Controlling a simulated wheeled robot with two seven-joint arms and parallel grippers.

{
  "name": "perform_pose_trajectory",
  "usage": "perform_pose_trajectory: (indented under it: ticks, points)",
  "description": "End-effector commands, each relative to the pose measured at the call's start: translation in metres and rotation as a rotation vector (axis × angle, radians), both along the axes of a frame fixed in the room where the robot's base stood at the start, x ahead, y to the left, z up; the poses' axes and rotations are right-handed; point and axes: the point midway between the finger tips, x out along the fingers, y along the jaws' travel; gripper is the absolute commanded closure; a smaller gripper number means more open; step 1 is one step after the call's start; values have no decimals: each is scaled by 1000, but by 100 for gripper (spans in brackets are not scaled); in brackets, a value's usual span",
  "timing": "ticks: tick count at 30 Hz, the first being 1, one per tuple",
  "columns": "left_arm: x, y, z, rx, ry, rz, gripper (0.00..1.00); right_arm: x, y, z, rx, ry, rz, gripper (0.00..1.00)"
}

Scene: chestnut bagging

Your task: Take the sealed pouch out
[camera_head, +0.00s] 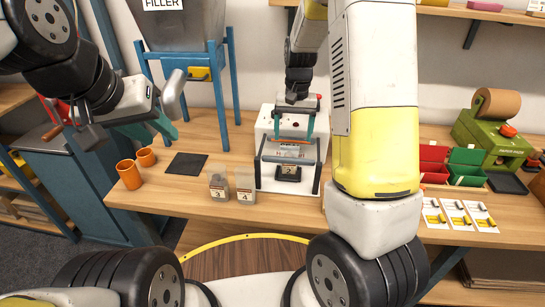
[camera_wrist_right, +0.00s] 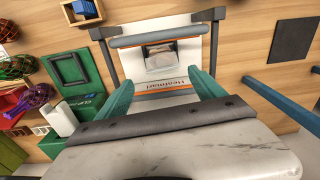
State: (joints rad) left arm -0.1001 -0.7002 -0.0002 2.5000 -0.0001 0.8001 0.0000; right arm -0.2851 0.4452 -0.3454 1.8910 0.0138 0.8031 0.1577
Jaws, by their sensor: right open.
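The white sealing machine (camera_head: 263,125) stands on the workbench, with a grey bar frame across its front. A small dark-looking pouch with a pale label (camera_head: 289,172) sits at its front opening. In the right wrist view a pale pouch (camera_wrist_right: 160,59) shows inside the frame, beyond the orange-lettered strip. My right gripper (camera_head: 294,130) is over the machine with its teal fingers apart. In the right wrist view the open fingers (camera_wrist_right: 163,82) straddle the lettered strip, with nothing between them. My left gripper (camera_head: 160,125) hangs at the left, above the orange cups; its finger gap is unclear.
Two labelled clear containers (camera_head: 218,188) (camera_head: 245,186) stand just left of the machine. Orange cups (camera_head: 129,174) and a dark mat (camera_head: 186,165) lie further left. Red (camera_head: 433,158) and green bins (camera_head: 466,168) are at the right. A blue-legged filler (camera_head: 180,25) stands behind.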

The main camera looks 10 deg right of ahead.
Motion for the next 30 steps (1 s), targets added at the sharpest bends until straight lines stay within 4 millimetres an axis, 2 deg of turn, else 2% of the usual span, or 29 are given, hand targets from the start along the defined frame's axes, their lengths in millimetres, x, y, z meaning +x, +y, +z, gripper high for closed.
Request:
perform_pose_trajectory:
  ticks: [1,5,14,21,24,30]
  points:
    - [0,0,0,0,0,0,64,4,-1,-8,-11,11,-2,22]
    - [0,0,0,0,0,0,64,7,-2,-19,-24,23,-6,22]
    - [0,0,0,0,0,0,64,5,-1,-52,-24,24,-5,22]
    - [0,0,0,0,0,0,64,3,1,-87,-24,24,-5,22]
    - [0,0,0,0,0,0,64,3,2,-93,-23,22,-5,22]
    - [0,0,0,0,0,0,64,3,2,-94,-23,21,-5,22]
